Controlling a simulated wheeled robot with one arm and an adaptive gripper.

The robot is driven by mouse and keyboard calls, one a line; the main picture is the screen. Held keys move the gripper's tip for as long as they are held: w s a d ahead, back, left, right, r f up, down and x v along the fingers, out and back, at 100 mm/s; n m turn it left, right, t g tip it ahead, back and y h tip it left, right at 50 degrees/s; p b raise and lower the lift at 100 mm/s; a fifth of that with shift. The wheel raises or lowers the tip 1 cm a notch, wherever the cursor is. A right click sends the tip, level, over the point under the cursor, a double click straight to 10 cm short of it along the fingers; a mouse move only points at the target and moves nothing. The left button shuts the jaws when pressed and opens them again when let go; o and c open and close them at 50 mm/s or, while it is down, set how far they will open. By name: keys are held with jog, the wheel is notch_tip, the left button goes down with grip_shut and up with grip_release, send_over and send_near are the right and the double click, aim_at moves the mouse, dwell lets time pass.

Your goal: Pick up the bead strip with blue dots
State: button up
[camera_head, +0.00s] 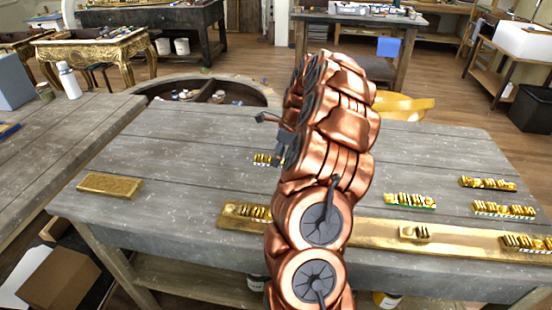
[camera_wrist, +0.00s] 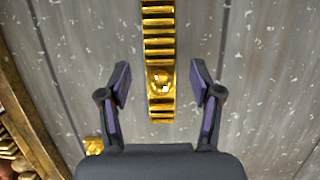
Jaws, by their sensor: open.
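My gripper (camera_wrist: 160,76) is open in the wrist view, with one finger on each side of a gold bead strip (camera_wrist: 159,45). The strip has ridged bars and a round bead near its lower end. A gap shows between it and each finger. In the head view my gripper is mostly hidden behind my copper arm, and a gold strip (camera_head: 262,159) shows partly beside it. No blue dots can be made out on this strip. Another strip (camera_head: 410,201) with green-white edging lies to the right; its dots are too small to tell.
A long gold board (camera_head: 370,235) runs along the table's (camera_head: 150,150) front with several ornament pieces on it. More gold strips (camera_head: 487,183) lie at the right. A flat gold block (camera_head: 110,185) lies at the left. The table's back left is clear.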

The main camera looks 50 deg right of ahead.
jog(key=shift+w+f, duration=0.1)
jog(key=shift+f, duration=0.35)
jog(key=shift+c, duration=0.4)
grip_shut()
